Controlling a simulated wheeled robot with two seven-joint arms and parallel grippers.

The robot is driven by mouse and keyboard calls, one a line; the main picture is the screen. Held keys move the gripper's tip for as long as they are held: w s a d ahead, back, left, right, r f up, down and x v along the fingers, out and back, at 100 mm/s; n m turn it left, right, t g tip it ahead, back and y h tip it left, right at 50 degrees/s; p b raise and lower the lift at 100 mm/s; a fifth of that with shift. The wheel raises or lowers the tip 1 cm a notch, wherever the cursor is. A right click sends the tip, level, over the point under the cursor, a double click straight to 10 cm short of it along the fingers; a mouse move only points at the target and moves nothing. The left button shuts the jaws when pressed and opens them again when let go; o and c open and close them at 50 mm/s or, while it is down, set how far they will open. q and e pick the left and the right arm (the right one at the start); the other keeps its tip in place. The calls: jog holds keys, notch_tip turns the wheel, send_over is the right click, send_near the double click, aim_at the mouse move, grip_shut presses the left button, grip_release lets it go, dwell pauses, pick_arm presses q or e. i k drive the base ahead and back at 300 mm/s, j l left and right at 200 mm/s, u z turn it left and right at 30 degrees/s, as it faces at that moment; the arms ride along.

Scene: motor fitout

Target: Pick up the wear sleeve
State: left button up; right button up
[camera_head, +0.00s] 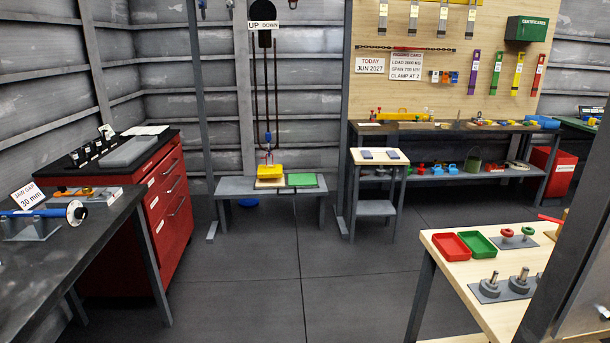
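I cannot tell for certain which thing is the wear sleeve. Grey cylindrical metal parts (522,277) stand upright on a grey plate on the light wooden table at the lower right. Neither of my grippers is in view.
The wooden table (455,273) also bears a red tray (451,247), a green tray (478,245) and red-topped parts (507,233). A grey panel (580,285) blocks the right edge. A red drawer cabinet (168,205) stands at left. The middle floor (320,270) is clear.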

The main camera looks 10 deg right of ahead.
aim_at(367, 154)
jog(key=i+j+z, duration=0.15)
jog(key=i, duration=1.7)
